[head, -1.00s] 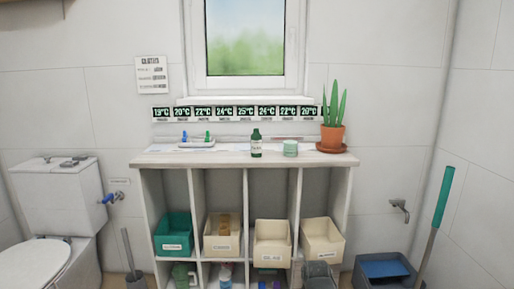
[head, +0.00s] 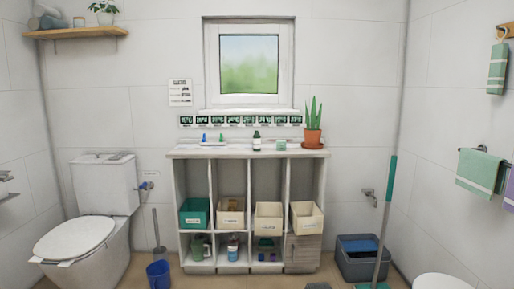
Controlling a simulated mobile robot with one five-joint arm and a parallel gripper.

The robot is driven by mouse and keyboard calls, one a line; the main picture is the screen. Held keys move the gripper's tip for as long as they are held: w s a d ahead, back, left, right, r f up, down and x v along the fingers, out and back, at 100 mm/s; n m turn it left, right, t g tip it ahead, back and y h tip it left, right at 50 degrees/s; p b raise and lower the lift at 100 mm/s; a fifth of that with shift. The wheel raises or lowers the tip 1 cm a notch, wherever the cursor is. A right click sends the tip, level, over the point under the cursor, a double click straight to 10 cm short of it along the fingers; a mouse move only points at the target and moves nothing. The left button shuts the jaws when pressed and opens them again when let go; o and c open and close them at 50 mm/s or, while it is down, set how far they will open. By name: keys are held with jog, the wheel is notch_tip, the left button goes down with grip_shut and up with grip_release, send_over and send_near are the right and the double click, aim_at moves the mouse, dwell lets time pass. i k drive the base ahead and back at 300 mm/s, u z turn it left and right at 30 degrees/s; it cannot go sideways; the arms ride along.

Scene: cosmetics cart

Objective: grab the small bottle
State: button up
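A small dark green bottle (head: 256,142) with a pale label stands upright on the shelf unit's top (head: 230,152), below the window. A low pale green jar (head: 281,145) stands close to its right. A dark grey shape (head: 318,286) at the bottom edge looks like the tip of my gripper, cut off by the frame. It is far below and to the right of the bottle, with nothing visibly held. Its fingers cannot be made out.
A potted plant (head: 312,137) stands at the top's right end. A white tray (head: 212,143) with small blue and green items lies left. A toilet (head: 83,245) is left; a grey crate (head: 362,262) and mop (head: 387,220) are right.

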aim_at(256, 137)
jog(key=i, duration=2.65)
jog(key=u, duration=3.85)
jog(key=k, duration=0.3)
jog(key=z, duration=0.95)
